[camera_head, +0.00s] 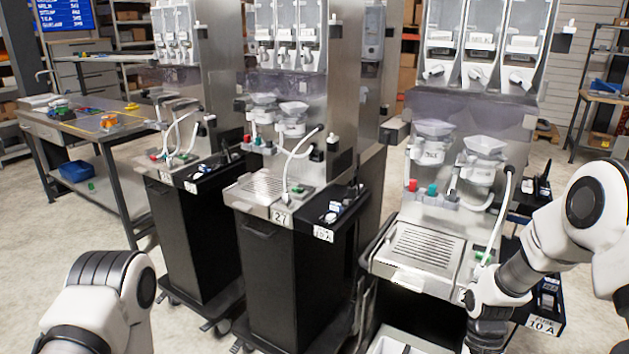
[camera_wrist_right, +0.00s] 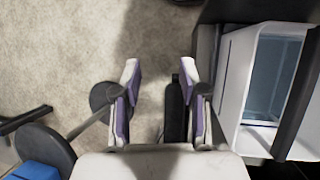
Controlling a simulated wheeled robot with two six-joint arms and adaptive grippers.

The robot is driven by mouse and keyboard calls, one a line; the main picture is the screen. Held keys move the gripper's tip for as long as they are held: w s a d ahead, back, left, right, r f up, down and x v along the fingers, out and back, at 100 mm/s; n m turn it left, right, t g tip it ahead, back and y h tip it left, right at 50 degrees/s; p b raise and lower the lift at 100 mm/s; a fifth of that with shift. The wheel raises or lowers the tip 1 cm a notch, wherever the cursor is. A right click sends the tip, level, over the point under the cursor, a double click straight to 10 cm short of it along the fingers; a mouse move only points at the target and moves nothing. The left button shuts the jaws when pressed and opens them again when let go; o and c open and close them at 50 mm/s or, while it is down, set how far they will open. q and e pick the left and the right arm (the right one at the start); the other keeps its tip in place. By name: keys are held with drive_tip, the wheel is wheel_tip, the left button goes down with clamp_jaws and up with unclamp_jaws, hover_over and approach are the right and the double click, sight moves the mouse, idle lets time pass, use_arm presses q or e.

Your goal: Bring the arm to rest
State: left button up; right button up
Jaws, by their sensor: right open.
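My right arm (camera_head: 560,240) comes in from the right in the head view and reaches down in front of the nearest dispenser (camera_head: 425,258). Its wrist hangs beside that dispenser's drip tray, and the fingers are cut off by the bottom edge. In the right wrist view my right gripper (camera_wrist_right: 159,78) is open, with two purple-padded fingers apart and nothing between them. Below it are the floor and a dark bar. My left arm (camera_head: 100,300) shows only as a white link at bottom left; its gripper is out of view.
A white bin (camera_wrist_right: 230,85) stands right of the right gripper in the wrist view. Two more dispensers, a middle one (camera_head: 275,190) and a left one (camera_head: 165,175), stand in the row. A workbench (camera_head: 45,125) is at the far left.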

drive_tip(key=s+a+f+n, duration=0.1)
drive_tip(key=s+a+f, duration=0.1)
drive_tip(key=s+f, duration=0.45)
drive_tip(key=s+a+f+n, duration=0.1)
drive_tip(key=s+f, duration=0.2)
drive_tip(key=s, duration=0.6)
drive_tip(key=s+a+f+n, duration=0.1)
drive_tip(key=s+a+f, duration=0.1)
drive_tip(key=s+f, duration=0.45)
drive_tip(key=w+n+t, duration=0.1)
drive_tip(key=w+r+t, duration=0.1)
drive_tip(key=t, duration=0.1)
drive_tip(key=w+n+t, duration=0.1)
drive_tip(key=t, duration=0.1)
drive_tip(key=shift+w+d+r+n+h, duration=0.2)
drive_tip(key=shift+w+d+n+h, duration=0.1)
drive_tip(key=shift+w+h, duration=0.1)
drive_tip(key=shift+c, duration=0.4)
